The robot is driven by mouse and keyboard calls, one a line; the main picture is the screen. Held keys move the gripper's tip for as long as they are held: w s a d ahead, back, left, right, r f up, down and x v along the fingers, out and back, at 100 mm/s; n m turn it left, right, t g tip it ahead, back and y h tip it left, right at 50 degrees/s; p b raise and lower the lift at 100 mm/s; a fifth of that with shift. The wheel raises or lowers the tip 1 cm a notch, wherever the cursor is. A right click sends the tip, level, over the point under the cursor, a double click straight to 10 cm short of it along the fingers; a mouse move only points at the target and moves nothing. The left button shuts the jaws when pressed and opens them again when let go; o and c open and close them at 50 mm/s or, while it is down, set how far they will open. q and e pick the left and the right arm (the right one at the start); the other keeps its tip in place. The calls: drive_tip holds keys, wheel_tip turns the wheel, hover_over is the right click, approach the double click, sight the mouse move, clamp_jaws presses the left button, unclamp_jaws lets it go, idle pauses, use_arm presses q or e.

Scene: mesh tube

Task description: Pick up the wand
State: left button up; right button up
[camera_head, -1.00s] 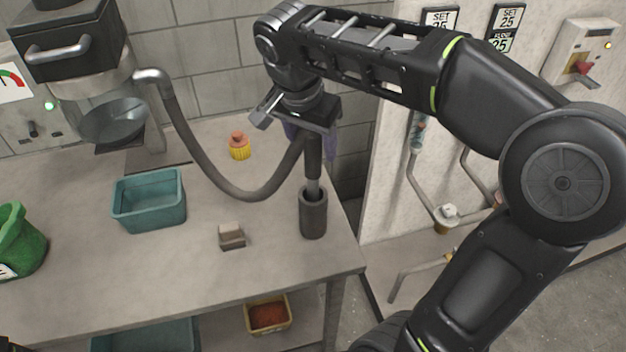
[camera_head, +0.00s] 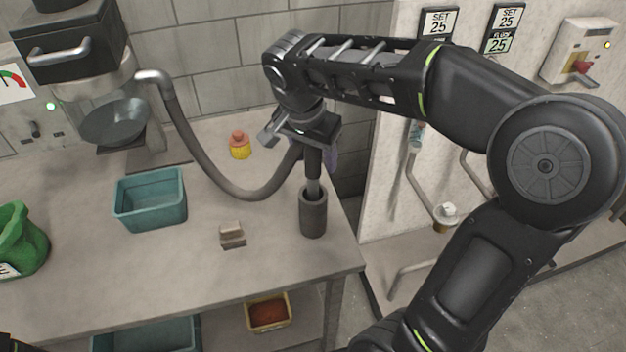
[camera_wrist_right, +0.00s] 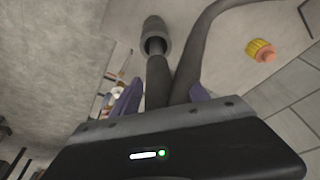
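The wand (camera_head: 314,165) is a dark rod standing upright, its lower end in a dark grey cylindrical holder (camera_head: 313,218) near the table's right edge. A grey hose (camera_head: 245,193) joins its upper part. My right gripper (camera_head: 318,152) is over the wand's upper part, pointing down. In the right wrist view, its purple fingers stand apart on either side of the wand (camera_wrist_right: 157,78) and hose (camera_wrist_right: 188,68), with a gap showing at the left finger. The wand's top is hidden by the gripper. My left gripper is not in view.
A teal bin (camera_head: 150,212), a small grey block (camera_head: 232,236) and a yellow-orange bottle (camera_head: 240,146) are on the table (camera_head: 200,285). A green bag (camera_head: 20,240) is at far left. The hose runs to a machine (camera_head: 72,45). A wall panel with pipes (camera_head: 410,190) is at right.

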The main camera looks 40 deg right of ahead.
clamp_jaws()
idle(0.3)
idle(0.9)
